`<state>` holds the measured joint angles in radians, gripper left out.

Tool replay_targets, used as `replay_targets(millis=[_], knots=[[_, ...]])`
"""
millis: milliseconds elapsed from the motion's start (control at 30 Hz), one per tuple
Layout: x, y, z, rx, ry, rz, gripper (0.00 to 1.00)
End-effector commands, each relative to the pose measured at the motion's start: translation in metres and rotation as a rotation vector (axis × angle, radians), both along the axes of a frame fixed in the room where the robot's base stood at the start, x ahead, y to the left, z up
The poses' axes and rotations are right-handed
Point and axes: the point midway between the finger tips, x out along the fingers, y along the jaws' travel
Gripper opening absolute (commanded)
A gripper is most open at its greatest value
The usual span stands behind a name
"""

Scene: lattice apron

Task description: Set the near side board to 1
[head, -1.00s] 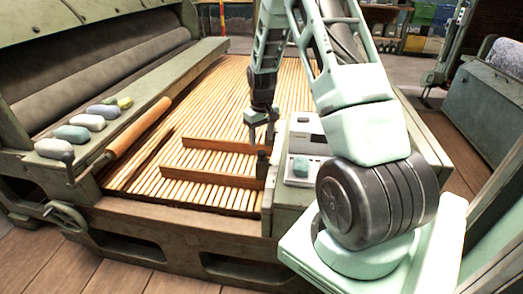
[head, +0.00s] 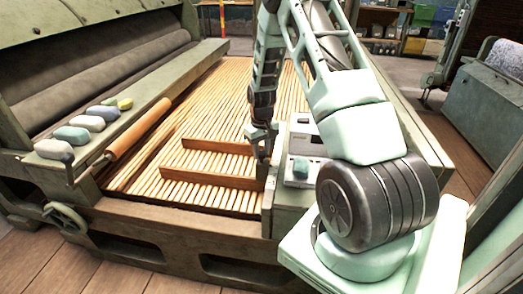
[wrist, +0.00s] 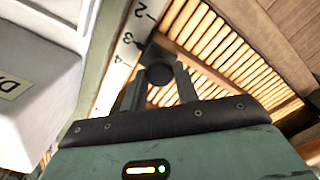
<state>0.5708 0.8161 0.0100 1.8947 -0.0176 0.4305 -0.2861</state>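The near side board (head: 208,180) is a low brown plank lying across the slatted bed, its right end by the bed's right edge. I cannot read the board's exact setting. My gripper (head: 263,152) points down at the board's right end; in the wrist view its two fingers (wrist: 158,90) are apart, one on each side of the knob, with gaps visible. Contact is not clear.
A second brown board (head: 218,146) lies farther back on the slats. Right of my gripper, a pale box (head: 302,123) and a teal block (head: 301,168) sit on the side ledge. Several coloured blocks and a wooden roller (head: 140,127) lie at the left.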

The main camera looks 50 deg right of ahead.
Motion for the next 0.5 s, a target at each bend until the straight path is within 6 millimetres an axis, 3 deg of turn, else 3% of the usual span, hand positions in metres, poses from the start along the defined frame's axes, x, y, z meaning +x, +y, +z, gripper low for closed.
replay_targets(millis=[133, 400, 500], knots=[[-0.007, 0.013, 0.001, 0.001, 0.002, 0.002, 0.00], [-0.035, 0.063, 0.001, 0.003, 0.002, 0.005, 0.00], [-0.041, 0.072, 0.001, 0.001, 0.001, 0.003, 0.00]])
